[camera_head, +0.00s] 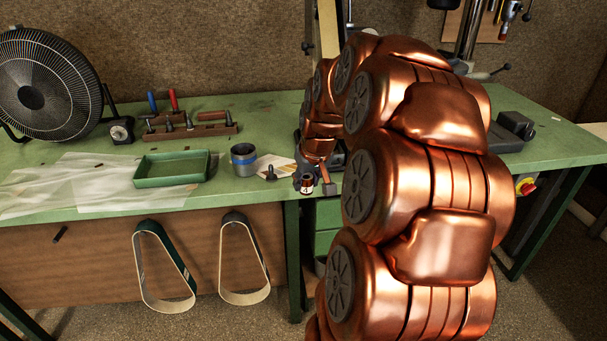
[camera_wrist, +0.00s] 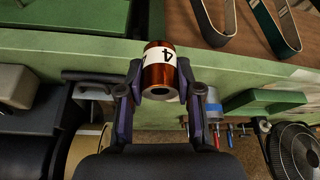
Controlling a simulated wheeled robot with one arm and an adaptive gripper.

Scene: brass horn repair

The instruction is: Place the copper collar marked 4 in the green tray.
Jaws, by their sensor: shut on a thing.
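The copper collar marked 4 (camera_wrist: 158,72) is a short copper cylinder with a white band bearing a black 4. In the wrist view my gripper (camera_wrist: 160,85) is shut on it, one finger on each side. In the head view the collar (camera_head: 307,183) shows small near the bench's front edge, beside my gripper (camera_head: 317,184). The green tray (camera_head: 172,181) lies on the bench to the left, with low walls and no contents visible. My copper-coloured arm hides much of the bench's right part.
Between collar and tray stand a grey cup with a blue band (camera_head: 243,160) and a small dark peg-like part (camera_head: 270,173). A wooden tool rack (camera_head: 190,132) stands behind the tray, a black fan (camera_head: 48,84) at far left. Clear sheeting (camera_head: 100,190) lies left of the tray.

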